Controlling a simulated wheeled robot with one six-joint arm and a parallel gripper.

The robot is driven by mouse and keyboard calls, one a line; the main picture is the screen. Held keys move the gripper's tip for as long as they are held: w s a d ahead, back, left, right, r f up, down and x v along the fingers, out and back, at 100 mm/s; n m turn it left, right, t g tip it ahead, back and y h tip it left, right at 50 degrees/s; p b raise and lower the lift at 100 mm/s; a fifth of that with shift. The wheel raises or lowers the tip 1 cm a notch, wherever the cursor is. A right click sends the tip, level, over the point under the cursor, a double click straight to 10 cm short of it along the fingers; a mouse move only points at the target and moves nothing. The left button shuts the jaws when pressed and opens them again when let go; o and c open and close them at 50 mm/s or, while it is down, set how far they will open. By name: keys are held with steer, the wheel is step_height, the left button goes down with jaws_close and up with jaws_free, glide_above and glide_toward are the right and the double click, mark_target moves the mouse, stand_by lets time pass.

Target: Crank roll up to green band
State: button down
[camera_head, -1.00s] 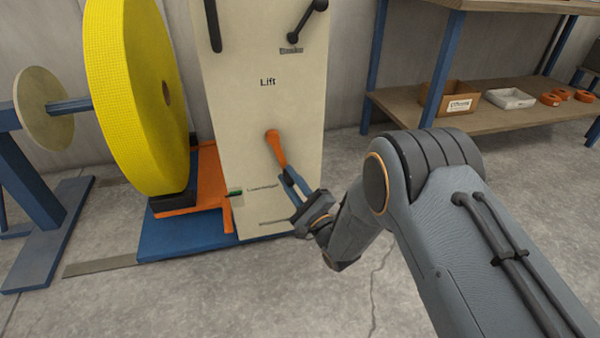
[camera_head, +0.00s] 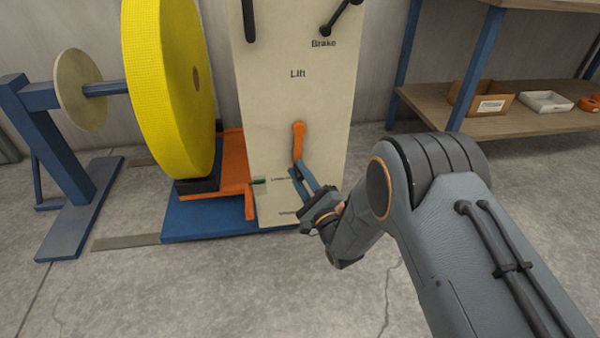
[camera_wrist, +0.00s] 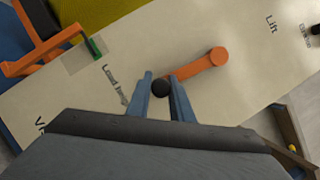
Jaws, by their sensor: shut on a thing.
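The orange lift crank (camera_head: 298,140) is on the cream panel (camera_head: 270,100), below the word "Lift". Its arm hangs down from the hub in the head view. In the wrist view the crank (camera_wrist: 200,66) ends in a dark round knob (camera_wrist: 160,86). My gripper (camera_wrist: 160,92) has its blue fingers shut on this knob. The large yellow roll (camera_head: 170,90) stands left of the panel, above the orange cradle (camera_head: 237,165). The small green band (camera_head: 259,181) is at the panel's lower left edge; it also shows in the wrist view (camera_wrist: 94,47). An orange pointer level is hard to tell.
A black brake lever (camera_head: 340,15) is at the panel's upper right. The blue base plate (camera_head: 200,222) lies under the cradle. A blue stand (camera_head: 55,140) is at left. A shelf (camera_head: 500,122) with boxes is at right. The floor in front is clear.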

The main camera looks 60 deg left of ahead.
steer(key=shift+s, duration=0.4)
steer(key=c, duration=1.6)
jaws_free()
steer(key=shift+s+a, duration=0.1)
steer(key=shift+s, duration=0.05)
steer(key=shift+o, duration=0.2)
steer(key=shift+w, duration=0.35)
steer(key=p+v, duration=0.2)
steer(key=v, duration=0.6)
steer(key=shift+w, duration=0.15)
